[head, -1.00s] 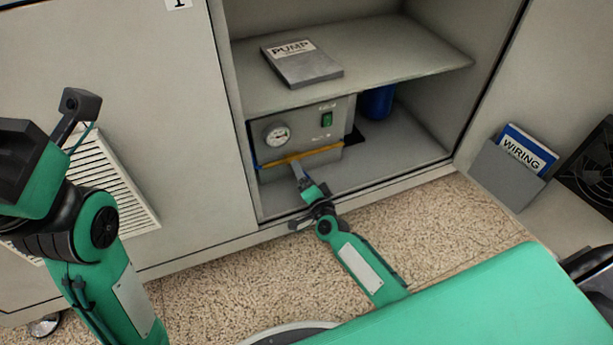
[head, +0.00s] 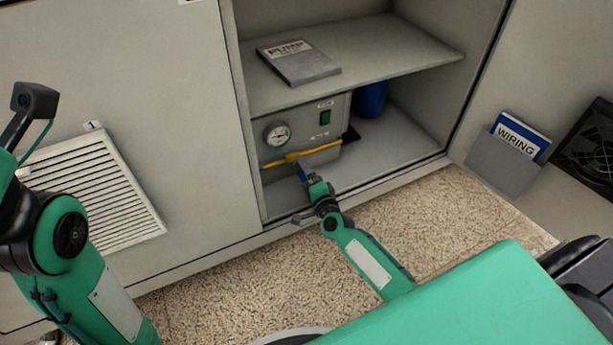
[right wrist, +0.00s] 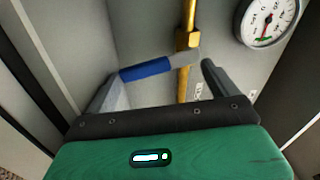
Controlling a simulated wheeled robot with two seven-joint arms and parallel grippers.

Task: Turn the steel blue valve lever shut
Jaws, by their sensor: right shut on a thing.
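The steel blue valve lever (right wrist: 147,68) has a blue grip and a grey end that meets the brass valve (right wrist: 188,40) on a brass pipe. It stands crosswise to the pipe. In the head view the blue grip (head: 301,172) shows small, below the yellow pipe (head: 318,150) on the front of the pump box. My right gripper (head: 308,182) reaches into the cabinet and is shut on the lever. In the right wrist view its fingers (right wrist: 160,88) lie on either side of the lever. My left gripper is out of view.
The grey pump box (head: 340,115) carries a round gauge (head: 277,133) and a green switch (head: 325,117). A shelf (head: 400,55) with a pump manual (head: 297,62) hangs above. A blue cylinder (head: 371,98) stands behind, to the right. The cabinet's right floor is clear.

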